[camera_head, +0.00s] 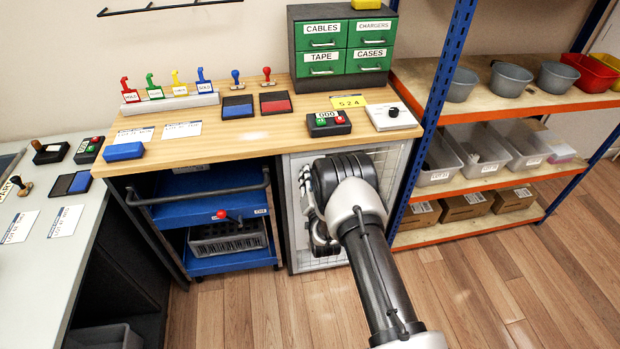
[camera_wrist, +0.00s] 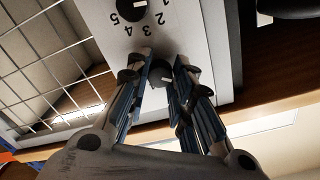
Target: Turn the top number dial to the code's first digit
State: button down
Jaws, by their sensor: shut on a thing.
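A light panel (camera_wrist: 112,38) with dark round dials fills the middle of the wrist view, with its digits upside down. One dial (camera_wrist: 131,9) stands clear at the top edge, ringed by digits including 5, 4, 3 and 2. Another dark dial (camera_wrist: 160,70) sits between my fingertips; upside down, it is the upper one. My gripper (camera_wrist: 161,73) is shut on it, and the fingers hide its digits. In the head view, my gripper and arm cover the dials on the mesh cabinet (camera_head: 292,240). A yellow note (camera_head: 348,102) on the worktop seems to read 524.
The wooden worktop (camera_head: 226,138) edge lies just above the cabinet. A blue cart (camera_head: 222,183) is left of the cabinet; a blue shelf post (camera_head: 428,115) is right.

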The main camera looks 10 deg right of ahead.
jog(key=m, duration=2.6)
jog(key=shift+f+m+y, duration=0.1)
jog(key=shift+m+y, duration=0.2)
jog(key=shift+y, duration=0.1)
jog(key=c, duration=1.4)
grip_release()
jog(key=s, duration=1.2)
jog(key=shift+d, duration=0.15)
